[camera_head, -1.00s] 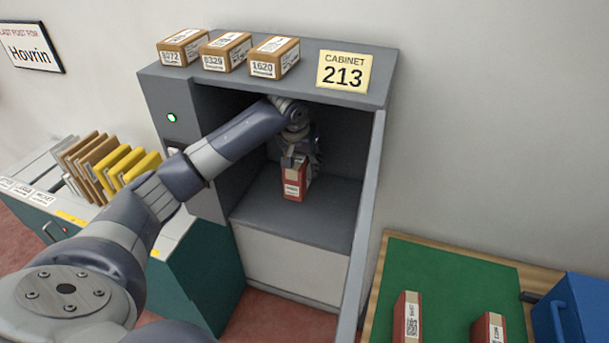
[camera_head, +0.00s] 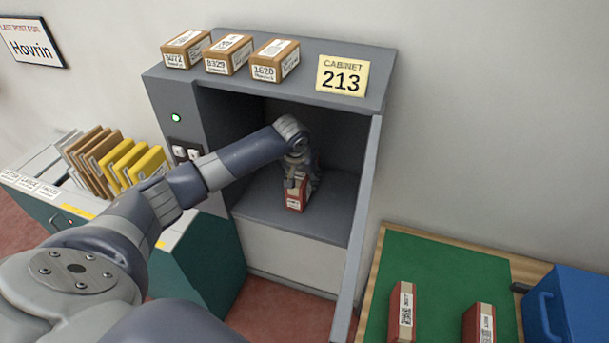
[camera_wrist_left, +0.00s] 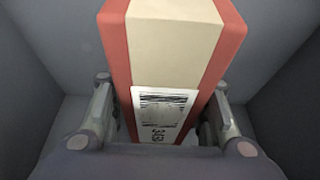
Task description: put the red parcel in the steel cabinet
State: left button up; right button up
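The red parcel (camera_head: 295,194), with a cream band and a white label, is inside the steel cabinet (camera_head: 230,265), upright at or just above its floor. Whether it touches the floor I cannot tell. My left gripper (camera_head: 297,180) reaches in through the open front and is over the parcel's upper part. In the left wrist view the parcel (camera_wrist_left: 172,65) lies between the two fingers (camera_wrist_left: 163,112), which sit close against its sides; the gripper looks shut on it. The cabinet door (camera_head: 362,225) stands open on the right. My right gripper is out of view.
Several small brown boxes (camera_head: 229,54) stand on the cabinet top. A teal drawer unit (camera_head: 215,265) with envelopes is at left. A green mat (camera_head: 440,275) at right bears two red parcels (camera_head: 403,312) beside a blue bin (camera_head: 580,310).

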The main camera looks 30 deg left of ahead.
aim_at(303, 181)
pick_arm(q)
jog(key=o, duration=0.3)
jog(key=shift+r, duration=0.1)
jog(key=b+v, duration=0.2)
jog(key=v, duration=0.4)
jog(key=shift+s+r, duration=0.1)
jog(key=shift+r, duration=0.05)
jog(key=shift+s+r, duration=0.2)
jog(key=shift+r, duration=0.4)
jog(key=shift+s+d+f, duration=0.1)
